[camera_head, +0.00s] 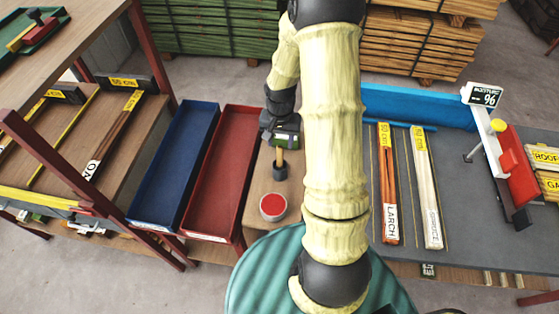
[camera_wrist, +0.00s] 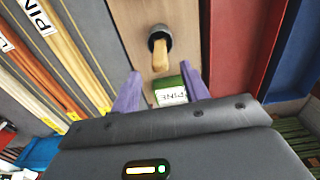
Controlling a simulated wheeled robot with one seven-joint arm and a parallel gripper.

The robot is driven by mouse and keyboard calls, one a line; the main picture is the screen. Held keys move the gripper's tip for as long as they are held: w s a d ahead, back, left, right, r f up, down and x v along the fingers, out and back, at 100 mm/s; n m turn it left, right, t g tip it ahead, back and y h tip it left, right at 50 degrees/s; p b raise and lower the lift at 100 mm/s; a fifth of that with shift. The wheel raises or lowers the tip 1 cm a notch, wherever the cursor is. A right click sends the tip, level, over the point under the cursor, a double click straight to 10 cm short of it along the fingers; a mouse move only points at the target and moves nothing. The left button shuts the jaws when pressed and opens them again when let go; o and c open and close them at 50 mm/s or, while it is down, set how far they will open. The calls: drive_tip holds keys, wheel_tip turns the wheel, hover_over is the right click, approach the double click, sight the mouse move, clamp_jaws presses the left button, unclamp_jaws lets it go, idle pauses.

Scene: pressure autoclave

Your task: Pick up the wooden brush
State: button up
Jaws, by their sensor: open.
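The wooden brush (camera_head: 280,160) has a light wooden handle and a dark round end, and stands on the wooden bench strip. In the wrist view the brush (camera_wrist: 160,48) is just beyond my fingertips, its handle pointing toward my gripper. My gripper (camera_wrist: 160,84) has two purple fingers, open and apart, with nothing held. In the head view my gripper (camera_head: 270,126) is above the far side of the brush, partly hidden by my arm.
A pot of red paint (camera_head: 273,206) stands close in front of the brush. A red tray (camera_head: 222,165) and a blue tray (camera_head: 186,160) lie to the left. Labelled wood strips (camera_head: 388,185) and a blue-backed grey bench (camera_head: 460,200) are to the right.

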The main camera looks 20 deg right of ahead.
sight(280, 147)
drive_tip(key=shift+s+f+p, duration=0.15)
drive_tip(key=shift+f+p, duration=0.25)
drive_tip(key=shift+f, duration=0.25)
drive_tip(key=shift+a+f+p, duration=0.1)
drive_tip(key=shift+f+p, duration=0.4)
drive_tip(key=shift+f, duration=1.45)
drive_tip(key=shift+c, duration=0.4)
clamp_jaws()
